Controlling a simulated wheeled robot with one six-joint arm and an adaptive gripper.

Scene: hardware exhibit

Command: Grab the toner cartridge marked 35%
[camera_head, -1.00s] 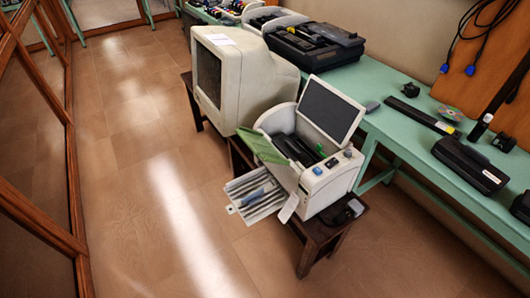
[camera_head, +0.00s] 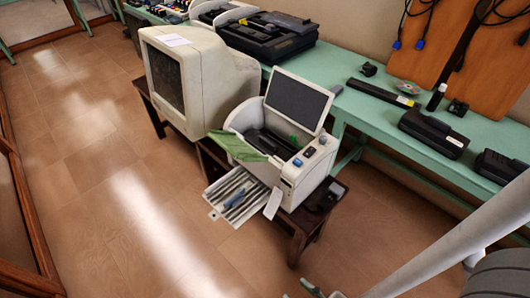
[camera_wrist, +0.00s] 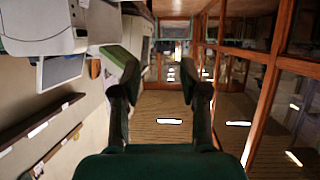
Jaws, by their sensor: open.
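No 35% marking can be read on any cartridge from here. In the head view, a long black bar with a yellow label (camera_head: 383,92) lies on the green table. A bulky black cartridge-like unit (camera_head: 433,134) lies nearer on the same table, and another dark unit (camera_head: 502,167) is at the right edge. Dark parts (camera_head: 268,142) sit inside the open white printer (camera_head: 298,178). My gripper (camera_wrist: 158,80) is open and empty in the wrist view, with floor showing between its fingers. In the head view my arm enters at lower right.
The printer stands on a low brown stool (camera_head: 303,228) beside a beige CRT monitor (camera_head: 185,80). A slatted tray (camera_head: 238,192) juts from its front. The green table (camera_head: 400,115) runs along the wall. The floor (camera_head: 110,200) at left is open. Wood-framed glass panels (camera_wrist: 262,90) show in the wrist view.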

